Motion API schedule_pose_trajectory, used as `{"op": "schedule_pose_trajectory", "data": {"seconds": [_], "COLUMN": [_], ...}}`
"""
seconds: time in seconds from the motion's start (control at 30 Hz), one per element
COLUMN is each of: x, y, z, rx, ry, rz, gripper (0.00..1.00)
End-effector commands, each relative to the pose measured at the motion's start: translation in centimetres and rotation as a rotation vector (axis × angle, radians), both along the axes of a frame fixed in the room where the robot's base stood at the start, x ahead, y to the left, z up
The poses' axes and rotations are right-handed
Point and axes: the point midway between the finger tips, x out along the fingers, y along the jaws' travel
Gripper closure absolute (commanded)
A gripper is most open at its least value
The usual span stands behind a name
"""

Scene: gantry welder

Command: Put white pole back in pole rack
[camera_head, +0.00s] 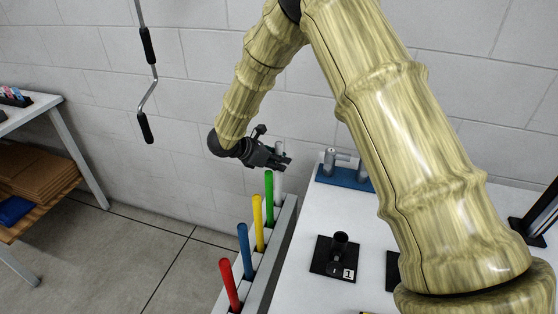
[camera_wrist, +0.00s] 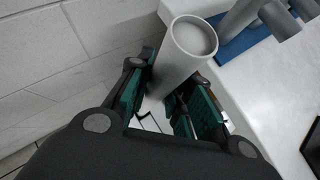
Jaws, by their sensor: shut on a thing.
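The white pole (camera_wrist: 185,50) stands between my gripper's fingers in the wrist view, with its round end toward the camera. In the head view the white pole (camera_head: 279,150) shows partly behind my gripper (camera_head: 284,162), at the far end of the pole rack (camera_head: 282,225). My gripper (camera_wrist: 165,105) is shut on the pole. The pole looks upright, in line with the rack's row. Its lower end is hidden behind the green pole and the rack, so I cannot tell whether it sits in a slot.
The rack holds a red pole (camera_head: 230,285), a blue pole (camera_head: 244,250), a yellow pole (camera_head: 258,222) and a green pole (camera_head: 268,196). A white table (camera_head: 300,285) stands beside it, with a blue-based fixture (camera_head: 345,176) and a black block (camera_head: 335,256). The wall is close behind.

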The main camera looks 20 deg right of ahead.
Motion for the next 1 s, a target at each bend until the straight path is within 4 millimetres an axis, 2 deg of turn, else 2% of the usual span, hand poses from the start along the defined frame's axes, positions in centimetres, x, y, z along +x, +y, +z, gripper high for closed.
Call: {"op": "schedule_pose_trajectory", "data": {"seconds": [1.0], "x": [0.0], "y": [0.0], "z": [-3.2], "rx": [0.0], "ry": [-0.001], "rz": [-0.001], "gripper": [1.0]}}
